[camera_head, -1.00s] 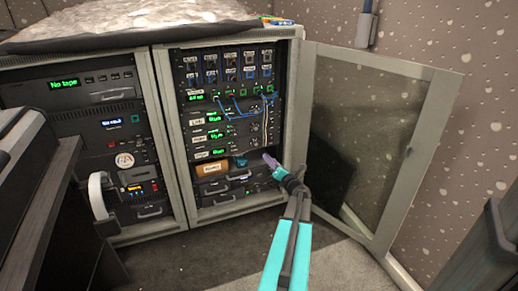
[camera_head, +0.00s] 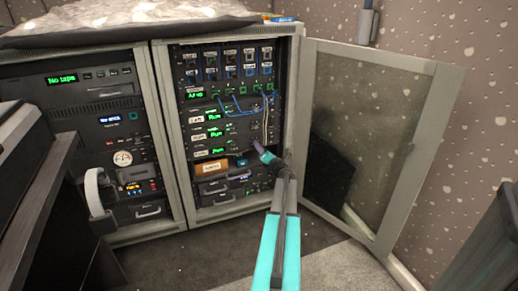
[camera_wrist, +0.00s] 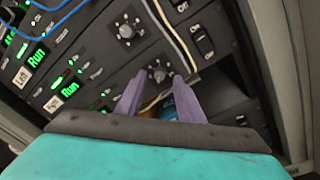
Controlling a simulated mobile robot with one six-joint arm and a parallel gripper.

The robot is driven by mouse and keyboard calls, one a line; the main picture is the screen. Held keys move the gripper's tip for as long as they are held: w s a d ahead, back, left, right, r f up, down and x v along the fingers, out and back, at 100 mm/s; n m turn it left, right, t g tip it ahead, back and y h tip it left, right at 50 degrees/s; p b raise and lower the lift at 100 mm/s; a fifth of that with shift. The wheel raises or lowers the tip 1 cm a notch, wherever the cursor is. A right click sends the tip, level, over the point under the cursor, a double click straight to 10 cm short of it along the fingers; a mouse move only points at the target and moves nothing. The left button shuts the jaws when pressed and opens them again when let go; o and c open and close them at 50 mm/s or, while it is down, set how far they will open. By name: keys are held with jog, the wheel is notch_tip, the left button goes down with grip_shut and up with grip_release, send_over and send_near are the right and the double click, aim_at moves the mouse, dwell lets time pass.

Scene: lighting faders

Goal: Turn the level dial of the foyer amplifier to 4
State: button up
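A rack of amplifiers (camera_head: 225,137) with green displays stands in the right cabinet bay. Their small white name labels are too blurred for me to pick out the foyer amplifier. In the wrist view, one dark round dial (camera_wrist: 157,72) with white marks around it lies just beyond my fingertips, roughly between them. Another such dial (camera_wrist: 128,31) sits on the unit above. Their settings are not readable. My gripper (camera_wrist: 159,80) has two purple fingers, apart and empty, and no contact with the dial is clear. In the head view, my gripper (camera_head: 258,146) is at the rack's lower right.
Pale and dark cables (camera_wrist: 172,32) hang close beside the dials. Rocker switches (camera_wrist: 198,38) sit to their right. The mesh cabinet door (camera_head: 448,110) stands open on the right. An orange-brown box (camera_head: 211,168) sits below the amplifiers.

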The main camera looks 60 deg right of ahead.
jog(key=shift+x, duration=0.95)
grip_shut()
